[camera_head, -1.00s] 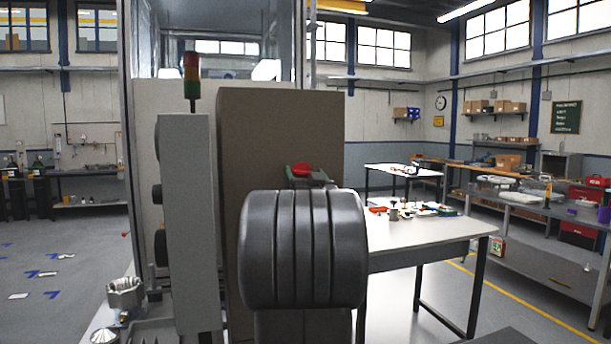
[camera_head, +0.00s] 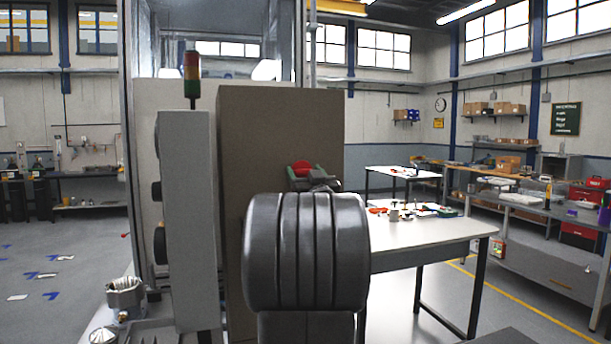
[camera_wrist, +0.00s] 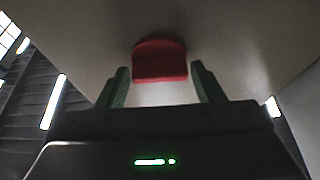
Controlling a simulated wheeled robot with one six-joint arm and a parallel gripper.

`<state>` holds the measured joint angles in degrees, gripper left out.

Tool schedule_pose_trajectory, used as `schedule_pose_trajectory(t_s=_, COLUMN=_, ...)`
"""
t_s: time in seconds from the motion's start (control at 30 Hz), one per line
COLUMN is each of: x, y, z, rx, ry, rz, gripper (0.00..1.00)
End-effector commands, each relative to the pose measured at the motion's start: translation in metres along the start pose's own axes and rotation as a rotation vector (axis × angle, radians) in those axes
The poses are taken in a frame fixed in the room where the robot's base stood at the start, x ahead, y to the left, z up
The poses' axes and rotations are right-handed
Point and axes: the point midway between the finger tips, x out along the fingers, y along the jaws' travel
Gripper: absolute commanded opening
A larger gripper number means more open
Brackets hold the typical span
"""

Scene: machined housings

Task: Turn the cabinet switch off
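The cabinet (camera_head: 270,125) is a tall brown-grey box near the middle of the head view. A red switch (camera_head: 301,169) sticks out from its face, partly hidden behind my arm. In the wrist view, the red switch (camera_wrist: 160,60) is a rounded block on the pale cabinet face. My gripper (camera_wrist: 160,72) is open, with one green fingertip on each side of the switch's near part. Small gaps show between the fingers and the switch. In the head view, my gripper (camera_head: 312,176) is mostly hidden by my dark wrist. I cannot tell the switch's exact setting.
A narrow grey panel (camera_head: 187,220) stands left of the cabinet, with a signal light (camera_head: 191,75) behind it. A white worktable (camera_head: 430,233) with small parts stands to the right. Open floor (camera_head: 60,240) lies at the far left.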

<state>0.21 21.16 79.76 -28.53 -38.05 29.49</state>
Motion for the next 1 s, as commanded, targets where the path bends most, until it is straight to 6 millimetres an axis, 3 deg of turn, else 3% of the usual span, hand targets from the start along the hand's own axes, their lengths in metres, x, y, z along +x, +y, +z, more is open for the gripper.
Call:
schedule_pose_trajectory(t_s=0.33, x=-0.001, y=0.0, z=0.0, rx=0.001, ry=0.0, rz=0.0, gripper=0.73)
schedule_pose_trajectory(t_s=0.47, x=-0.012, y=0.0, z=0.001, rx=0.0, ry=0.0, rz=0.001, gripper=0.73)
schedule_pose_trajectory(t_s=1.0, x=-0.122, y=0.0, z=0.001, rx=0.0, ry=0.0, rz=0.002, gripper=0.73)
